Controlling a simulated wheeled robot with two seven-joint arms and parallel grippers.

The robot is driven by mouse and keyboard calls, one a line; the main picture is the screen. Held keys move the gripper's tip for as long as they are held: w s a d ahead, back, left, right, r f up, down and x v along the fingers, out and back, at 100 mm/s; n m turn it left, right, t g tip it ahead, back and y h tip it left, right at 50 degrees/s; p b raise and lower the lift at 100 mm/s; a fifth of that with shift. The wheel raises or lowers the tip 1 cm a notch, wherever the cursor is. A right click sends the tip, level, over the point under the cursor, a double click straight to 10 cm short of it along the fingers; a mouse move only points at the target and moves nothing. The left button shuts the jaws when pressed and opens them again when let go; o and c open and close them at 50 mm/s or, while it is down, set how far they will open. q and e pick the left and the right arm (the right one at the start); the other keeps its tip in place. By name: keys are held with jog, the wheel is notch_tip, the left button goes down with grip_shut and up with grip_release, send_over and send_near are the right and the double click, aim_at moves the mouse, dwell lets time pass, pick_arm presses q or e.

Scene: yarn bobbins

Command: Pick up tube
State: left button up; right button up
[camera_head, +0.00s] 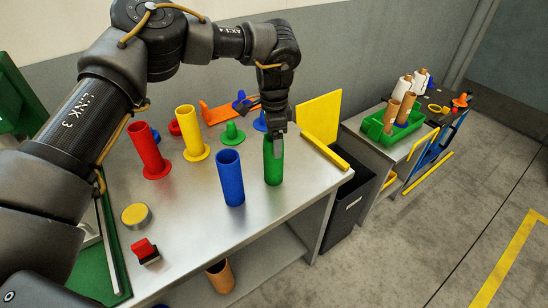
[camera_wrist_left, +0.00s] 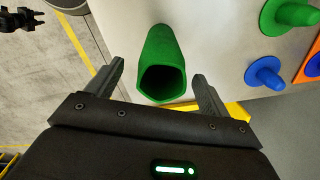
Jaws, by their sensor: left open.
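A green tube (camera_head: 273,162) stands upright near the right edge of the table. My left gripper (camera_head: 278,128) is at its top, reaching down from above. In the left wrist view the tube's open end (camera_wrist_left: 163,82) lies between and just ahead of the spread fingers of my left gripper (camera_wrist_left: 160,82). The gripper is open, with no visible grip on the tube. A blue tube (camera_head: 231,180) stands just left of the green one. A red tube (camera_head: 149,152) and a yellow tube (camera_head: 191,135) stand further left on matching bases. A dark jaw-like part, seemingly my right gripper (camera_wrist_left: 22,18), shows small at a corner.
A yellow panel (camera_head: 319,117) stands behind the green tube. A dark bin (camera_head: 347,210) and a green crate (camera_head: 372,129) are to the right.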

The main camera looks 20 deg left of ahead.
pick_arm(q)
notch_tip(320, 180, down, 4)
jog(key=shift+w+a+r+p, duration=0.1)
jog(key=shift+a+p, duration=0.05)
jog(key=shift+p, duration=0.35)
jog(key=shift+c, duration=0.9)
jog(key=c, duration=1.1)
jog(key=shift+c, duration=0.2)
pick_arm(e)
jog(key=shift+s+a+r, duration=0.1)
jog(key=shift+s+r, duration=0.2)
jog(key=shift+r, duration=0.55)
pick_arm(q)
jog(key=shift+r, duration=0.1)
